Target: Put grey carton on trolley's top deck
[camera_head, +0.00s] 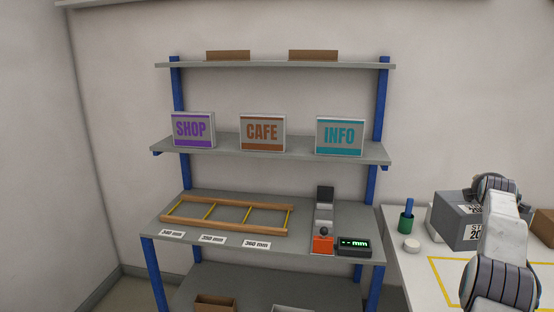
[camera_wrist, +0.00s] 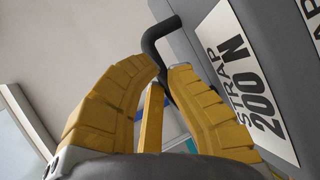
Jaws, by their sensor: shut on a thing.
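The grey carton (camera_head: 455,222) stands at the right of the head view, by the yellow outline on the white table, partly covered by my arm. In the wrist view its grey side (camera_wrist: 238,18) fills the right, with a white label reading "STRAP 200 N". A black bent handle (camera_wrist: 160,32) stands out from it. My gripper (camera_wrist: 167,72) has its yellow fingers shut on this handle, close beside the carton. In the head view my arm hides the fingers. I cannot tell whether the carton touches the table. No trolley can be made out.
The white table (camera_head: 415,278) bears a green cup (camera_head: 406,223) and a white round piece (camera_head: 411,244) left of the carton. A brown box (camera_head: 544,226) is at the right edge. A blue-post shelf rack (camera_head: 270,151) with signs stands left. Floor shows at lower left.

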